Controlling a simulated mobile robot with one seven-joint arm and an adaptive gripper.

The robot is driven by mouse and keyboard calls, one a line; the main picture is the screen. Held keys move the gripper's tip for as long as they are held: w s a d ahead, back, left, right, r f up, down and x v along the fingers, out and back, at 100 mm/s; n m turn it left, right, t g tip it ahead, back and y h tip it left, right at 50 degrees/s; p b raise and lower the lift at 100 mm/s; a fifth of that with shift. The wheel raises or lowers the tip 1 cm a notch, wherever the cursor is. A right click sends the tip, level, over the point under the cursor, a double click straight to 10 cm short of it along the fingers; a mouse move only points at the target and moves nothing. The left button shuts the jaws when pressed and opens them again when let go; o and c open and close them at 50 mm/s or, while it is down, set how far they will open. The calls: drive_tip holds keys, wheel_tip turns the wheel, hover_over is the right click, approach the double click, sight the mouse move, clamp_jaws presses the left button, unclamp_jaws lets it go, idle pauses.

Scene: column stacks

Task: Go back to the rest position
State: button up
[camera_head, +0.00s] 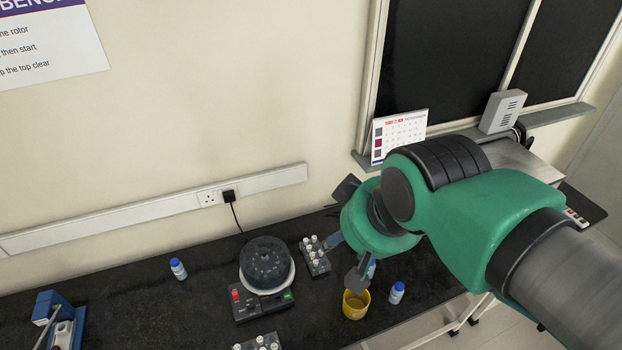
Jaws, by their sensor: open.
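My gripper (343,262) is at the end of my green arm, above the black bench (148,312). Its two dark fingers are spread apart and nothing shows between them. One finger is near a rack of white-capped tubes (316,262). The other is just above a yellow cup (355,306); I cannot tell whether it touches it. Part of the bench behind my gripper is hidden by the arm.
A round dark centrifuge (266,264) stands left of my gripper. Another tube rack (262,343) is at the front edge. White-and-blue bottles (178,269) (397,293) stand on the bench. A calendar (400,133) and grey box (502,111) are on the window ledge.

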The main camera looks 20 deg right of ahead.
drive_tip(key=shift+f+b, duration=1.3)
drive_tip(key=shift+f, duration=0.2)
